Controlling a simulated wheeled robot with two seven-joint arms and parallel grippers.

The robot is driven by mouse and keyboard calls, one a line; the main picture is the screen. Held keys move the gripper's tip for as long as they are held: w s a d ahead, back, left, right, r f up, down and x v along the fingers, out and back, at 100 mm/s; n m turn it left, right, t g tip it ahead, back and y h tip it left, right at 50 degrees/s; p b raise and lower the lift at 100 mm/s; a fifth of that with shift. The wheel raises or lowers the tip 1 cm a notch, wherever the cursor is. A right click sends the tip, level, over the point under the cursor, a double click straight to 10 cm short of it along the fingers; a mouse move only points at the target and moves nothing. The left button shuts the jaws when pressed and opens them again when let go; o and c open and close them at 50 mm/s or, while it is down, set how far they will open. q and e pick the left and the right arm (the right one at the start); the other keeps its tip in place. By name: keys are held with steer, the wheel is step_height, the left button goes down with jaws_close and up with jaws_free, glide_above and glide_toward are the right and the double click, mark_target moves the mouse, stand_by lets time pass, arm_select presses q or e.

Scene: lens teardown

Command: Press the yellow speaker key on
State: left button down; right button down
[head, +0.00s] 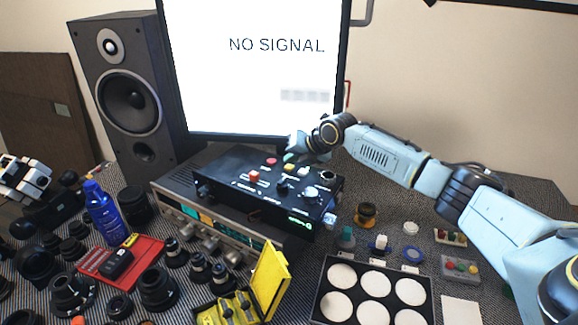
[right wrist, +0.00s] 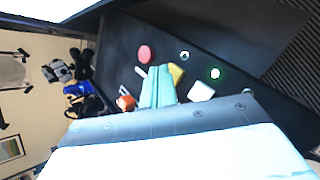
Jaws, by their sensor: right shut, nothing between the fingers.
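The black control box (head: 240,191) sits on top of the silver receiver, below the monitor. Its yellow key (head: 288,168) is on the upper face, between a round red button (head: 271,161) and a white key (head: 303,171). My right gripper (head: 291,156) is shut and empty, its fingertips just above and behind the yellow key. In the right wrist view the shut fingers (right wrist: 158,86) lie right beside the yellow key (right wrist: 176,74), partly covering it; I cannot tell whether they touch it. A green light (right wrist: 215,73) glows near the white key (right wrist: 200,91).
The monitor (head: 255,70) reading NO SIGNAL stands close behind the box, and a tall speaker (head: 128,95) stands left. Lens parts, a blue bottle (head: 107,215), a red tray (head: 92,262), a yellow case (head: 268,281) and a black tray with white discs (head: 327,292) crowd the front.

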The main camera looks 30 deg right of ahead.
mark_target(292, 168)
steer(key=shift+f, duration=0.15)
stand_by(0.3)
steer(key=shift+f+b, duration=0.35)
steer(key=shift+r+p, duration=0.35)
steer(key=shift+r, duration=0.15)
step_height(292, 168, up, 6)
steer(key=p, duration=0.4)
steer(key=shift+p, duration=0.35)
stand_by(2.0)
